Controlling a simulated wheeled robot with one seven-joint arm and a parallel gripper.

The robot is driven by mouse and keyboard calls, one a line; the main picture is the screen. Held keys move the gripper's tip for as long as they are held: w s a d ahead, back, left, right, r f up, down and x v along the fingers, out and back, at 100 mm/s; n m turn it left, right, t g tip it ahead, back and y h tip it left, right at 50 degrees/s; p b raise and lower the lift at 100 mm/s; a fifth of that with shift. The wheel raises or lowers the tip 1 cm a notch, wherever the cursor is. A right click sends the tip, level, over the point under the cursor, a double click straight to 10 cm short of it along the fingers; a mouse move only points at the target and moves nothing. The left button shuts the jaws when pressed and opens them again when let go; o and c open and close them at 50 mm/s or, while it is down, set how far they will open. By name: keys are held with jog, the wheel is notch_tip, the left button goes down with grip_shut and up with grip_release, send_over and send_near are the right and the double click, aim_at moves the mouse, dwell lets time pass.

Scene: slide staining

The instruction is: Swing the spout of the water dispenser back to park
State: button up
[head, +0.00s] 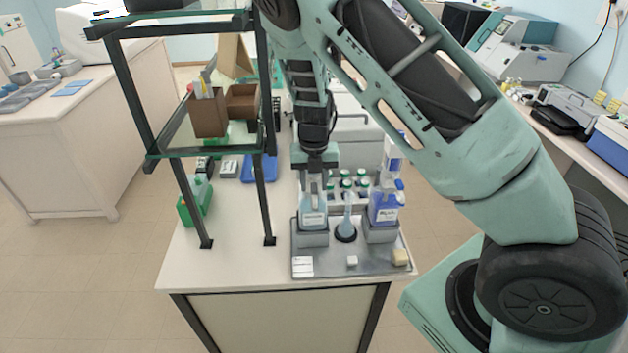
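A dispenser bottle with pale bluish contents and a white label (313,219) stands on a grey block at the left of a metal tray (330,266); I take it to be the water dispenser. My gripper (315,183) points down right at its top. The gripper hides the spout, so I cannot tell which way the spout points. The fingers are too small and too mixed with the bottle top to tell whether they are open, shut or touching it. A second dispenser bottle with blue contents (384,205) stands on the tray's right block.
A light blue slender vessel (347,220) stands in a dark round base between the bottles. Several green-capped bottles (347,187) stand behind. A white cube (352,261) and tan block (400,257) lie in front. A dark-framed shelf (190,148) and green bottle (196,203) are left.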

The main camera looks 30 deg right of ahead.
aim_at(314, 186)
jog(key=shift+r, duration=0.1)
notch_tip(314, 186, up, 17)
jog(key=b, duration=0.2)
jog(key=shift+b, duration=0.35)
jog(key=shift+r, duration=0.1)
jog(key=s+a+f+n+g+y+b, duration=0.2)
jog(key=s+a+f+n+b, duration=1)
jog(key=n, duration=0.9)
jog(key=s+a+f+n+t+b, duration=0.1)
jog(key=s+a+f+n+b, duration=0.2)
jog(key=s+n, duration=0.5)
jog(key=s+a+f+n+t+h+b, duration=0.1)
jog(key=s+a+f+n+b, duration=0.2)
jog(key=s+n, duration=0.6)
notch_tip(314, 186, down, 3)
jog(key=a+n, duration=0.2)
jog(key=n, duration=0.9)
jog(key=shift+s+a+b, duration=0.25)
jog(key=shift+b, duration=0.15)
